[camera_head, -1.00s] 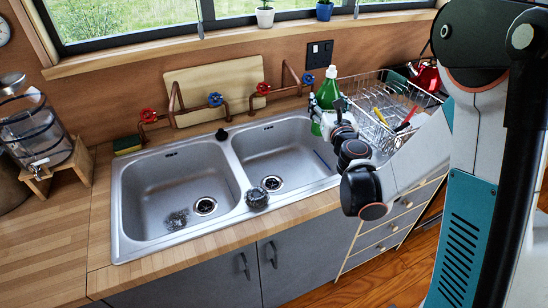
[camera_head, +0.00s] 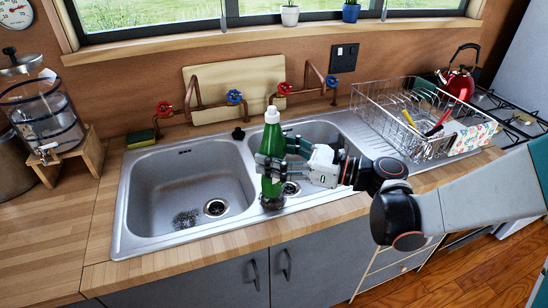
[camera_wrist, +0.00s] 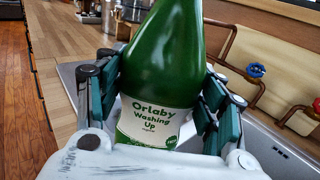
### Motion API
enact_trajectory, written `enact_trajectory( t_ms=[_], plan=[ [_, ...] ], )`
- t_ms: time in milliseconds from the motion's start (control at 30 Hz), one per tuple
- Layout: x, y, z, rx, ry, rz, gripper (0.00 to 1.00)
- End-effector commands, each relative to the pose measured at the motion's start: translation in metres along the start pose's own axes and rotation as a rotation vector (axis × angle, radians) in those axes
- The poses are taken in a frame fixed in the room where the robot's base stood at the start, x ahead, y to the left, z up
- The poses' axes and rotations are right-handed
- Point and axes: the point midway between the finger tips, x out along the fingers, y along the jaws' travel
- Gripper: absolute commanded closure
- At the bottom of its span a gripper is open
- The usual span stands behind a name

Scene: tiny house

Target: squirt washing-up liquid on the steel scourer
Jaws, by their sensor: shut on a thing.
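A green washing-up liquid bottle (camera_head: 271,140) with a white cap stands upright in my gripper (camera_head: 270,165). The fingers close around its body from both sides; its label shows in the wrist view (camera_wrist: 150,122). I cannot tell whether the two touch. Another mesh-like grey scourer (camera_head: 186,220) lies in the left basin beside the drain. In the wrist view no scourer shows.
The double steel sink (camera_head: 130,215) fills the middle of the counter. Copper taps with red and blue handles (camera_head: 234,97) stand behind it. A wire dish rack (camera_head: 400,125) is at the right. A green-and-yellow sponge (camera_head: 140,138) lies at the back left. The left counter's front is clear.

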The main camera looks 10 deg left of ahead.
Motion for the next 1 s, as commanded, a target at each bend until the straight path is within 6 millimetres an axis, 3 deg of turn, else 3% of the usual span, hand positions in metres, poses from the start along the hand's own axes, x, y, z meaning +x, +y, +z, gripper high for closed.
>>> enact_trajectory(
  t_ms=[1000],
  plan=[
    [-0.047, 0.006, -0.003, 0.039, 0.477, 0.000, 0.85]
  ],
)
